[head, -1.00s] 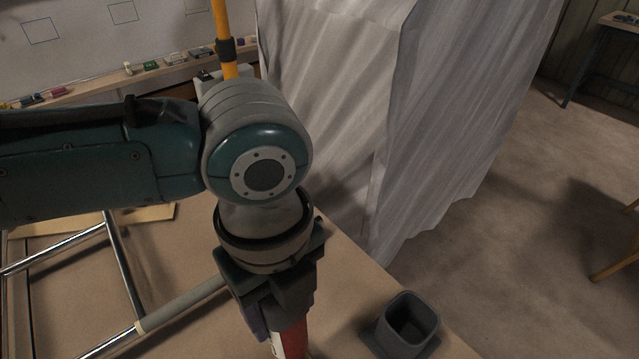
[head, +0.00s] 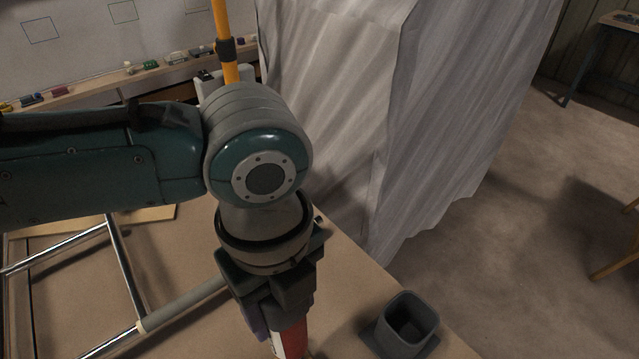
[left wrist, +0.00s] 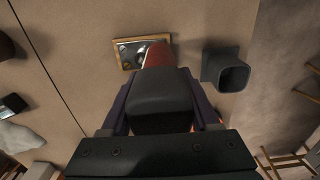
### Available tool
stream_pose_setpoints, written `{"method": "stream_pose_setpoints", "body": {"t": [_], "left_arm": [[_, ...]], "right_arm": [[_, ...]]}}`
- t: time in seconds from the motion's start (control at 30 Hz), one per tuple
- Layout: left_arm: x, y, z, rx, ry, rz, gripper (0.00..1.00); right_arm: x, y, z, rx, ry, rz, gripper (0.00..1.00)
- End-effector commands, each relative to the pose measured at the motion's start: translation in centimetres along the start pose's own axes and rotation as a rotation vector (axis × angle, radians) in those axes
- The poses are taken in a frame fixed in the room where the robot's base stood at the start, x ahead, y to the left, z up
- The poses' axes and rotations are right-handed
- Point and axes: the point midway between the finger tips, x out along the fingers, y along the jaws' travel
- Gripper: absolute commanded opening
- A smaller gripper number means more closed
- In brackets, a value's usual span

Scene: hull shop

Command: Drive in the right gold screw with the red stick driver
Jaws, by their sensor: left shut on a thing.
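My left gripper (head: 272,325) comes down over the table and is shut on the red stick driver (head: 292,338). The driver's red body also shows in the left wrist view (left wrist: 158,56), pointing down beyond the jaws. Its tip is over a small wood-edged board (left wrist: 126,58) with a metallic plate. Part of that board is hidden by the driver, and I cannot make out the gold screws or whether the tip touches one. My right gripper is not in view.
A dark grey square cup (head: 408,322) stands on the table (head: 345,285) right of the driver. A metal tube frame (head: 125,262) lies at left. A grey draped sheet (head: 400,110) rises behind the table. Open floor (head: 500,260) is to the right.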

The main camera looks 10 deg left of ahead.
Motion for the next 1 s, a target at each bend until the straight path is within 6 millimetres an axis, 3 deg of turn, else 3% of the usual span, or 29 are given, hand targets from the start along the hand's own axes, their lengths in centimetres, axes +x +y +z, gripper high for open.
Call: {"method": "stream_pose_setpoints", "body": {"t": [1.0], "left_arm": [[1.0,-0.1,0.0,0.001,0.000,-0.002,0.06]], "right_arm": [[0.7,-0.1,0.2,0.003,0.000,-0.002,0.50]]}}
